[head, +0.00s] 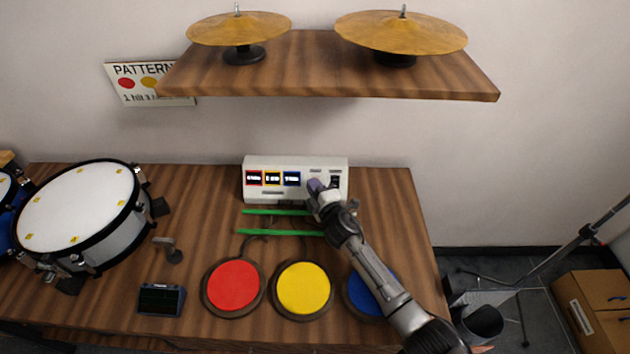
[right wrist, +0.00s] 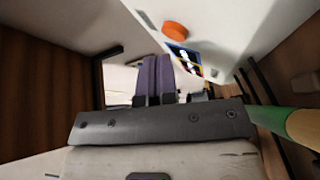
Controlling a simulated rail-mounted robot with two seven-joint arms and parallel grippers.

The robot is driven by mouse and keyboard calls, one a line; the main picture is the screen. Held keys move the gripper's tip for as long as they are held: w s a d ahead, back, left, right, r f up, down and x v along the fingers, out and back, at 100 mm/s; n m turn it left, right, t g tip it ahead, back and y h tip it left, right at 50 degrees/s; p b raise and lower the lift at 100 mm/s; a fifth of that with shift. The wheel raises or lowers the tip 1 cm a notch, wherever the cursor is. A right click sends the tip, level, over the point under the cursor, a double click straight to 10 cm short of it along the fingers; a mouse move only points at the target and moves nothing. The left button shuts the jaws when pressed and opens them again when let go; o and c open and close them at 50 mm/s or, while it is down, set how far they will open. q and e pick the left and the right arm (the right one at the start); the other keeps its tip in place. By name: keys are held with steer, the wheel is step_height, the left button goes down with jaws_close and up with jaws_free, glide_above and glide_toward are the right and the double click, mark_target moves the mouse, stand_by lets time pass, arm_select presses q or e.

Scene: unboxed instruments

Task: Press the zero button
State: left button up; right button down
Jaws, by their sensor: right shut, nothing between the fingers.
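A white counter box (head: 271,196) stands at the back of the table against the wall. Its front has three small displays, framed red, yellow and blue, on the left, and a dark switch-like part at its right end. My right gripper (head: 315,186) reaches in from the lower right, its purple fingers shut and empty at the box's front, right of the displays. In the right wrist view the fingers (right wrist: 157,60) point at the pale box, and a round orange button (right wrist: 174,31) shows beyond them. I cannot tell whether this is the zero button or whether the fingertips touch anything. My left gripper is out of view.
Two green sticks (head: 275,232) lie before the box. Red (head: 233,286), yellow (head: 303,288) and blue (head: 366,292) pads line the front; my right arm crosses above the blue one. A drum (head: 80,212) stands left. A shelf (head: 320,72) with two cymbals hangs above.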

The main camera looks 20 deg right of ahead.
steer(key=shift+s+a+r+p, duration=0.3)
steer(key=shift+s+r+p, duration=0.25)
steer(key=shift+s+p, duration=0.25)
steer(key=shift+s+a+r+p, duration=0.3)
steer(key=shift+s+r+p, duration=0.3)
steer(key=shift+p, duration=0.25)
steer(key=shift+s+a+r+p, duration=0.3)
steer(key=shift+s+r+p, duration=0.2)
steer(key=shift+s+p, duration=0.3)
